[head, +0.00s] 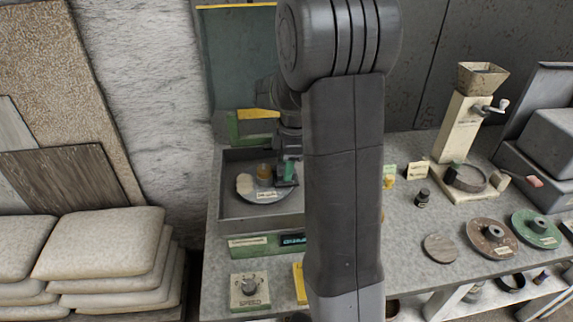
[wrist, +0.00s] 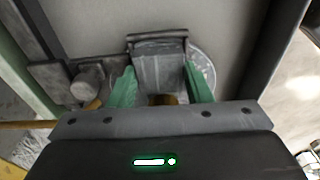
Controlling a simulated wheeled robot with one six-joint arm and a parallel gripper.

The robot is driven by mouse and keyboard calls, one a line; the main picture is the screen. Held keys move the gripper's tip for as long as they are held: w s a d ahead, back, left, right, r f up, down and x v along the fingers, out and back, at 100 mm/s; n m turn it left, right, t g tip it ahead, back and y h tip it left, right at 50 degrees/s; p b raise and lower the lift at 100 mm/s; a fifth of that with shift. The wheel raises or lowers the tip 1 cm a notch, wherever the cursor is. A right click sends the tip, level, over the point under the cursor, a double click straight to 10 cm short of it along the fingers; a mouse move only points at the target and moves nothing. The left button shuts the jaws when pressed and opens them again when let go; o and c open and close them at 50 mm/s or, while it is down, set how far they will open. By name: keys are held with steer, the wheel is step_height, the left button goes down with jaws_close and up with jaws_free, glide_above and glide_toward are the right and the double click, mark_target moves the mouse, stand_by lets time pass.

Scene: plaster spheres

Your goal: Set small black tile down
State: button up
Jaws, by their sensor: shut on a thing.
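My gripper (wrist: 160,86) has green fingertips and is shut on a small dark grey slab, which I take for the small black tile (wrist: 160,62). In the head view my gripper (head: 287,172) is over the right part of a round grey disc (head: 265,197) in a grey tray-like basin. The dark tile (head: 287,184) shows below the green finger, close to the disc. I cannot tell whether it touches the disc. The disc's pale speckled rim (wrist: 205,62) shows behind the tile in the wrist view. My arm hides part of the bench.
The basin (head: 232,212) has raised walls around the disc. A brass post (head: 264,170) and a pale lump (head: 244,184) are close to my gripper. A speed control box (head: 249,291) is in front. Round plates (head: 493,236) and a hand mill (head: 459,130) stand at right.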

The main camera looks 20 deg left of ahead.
steer(key=shift+f+b, duration=0.35)
steer(key=shift+f, duration=0.2)
steer(key=o, duration=1.1)
steer(key=shift+r, duration=0.1)
steer(key=shift+r+p, duration=1.45)
steer(key=shift+r, duration=0.5)
steer(key=shift+d, duration=0.15)
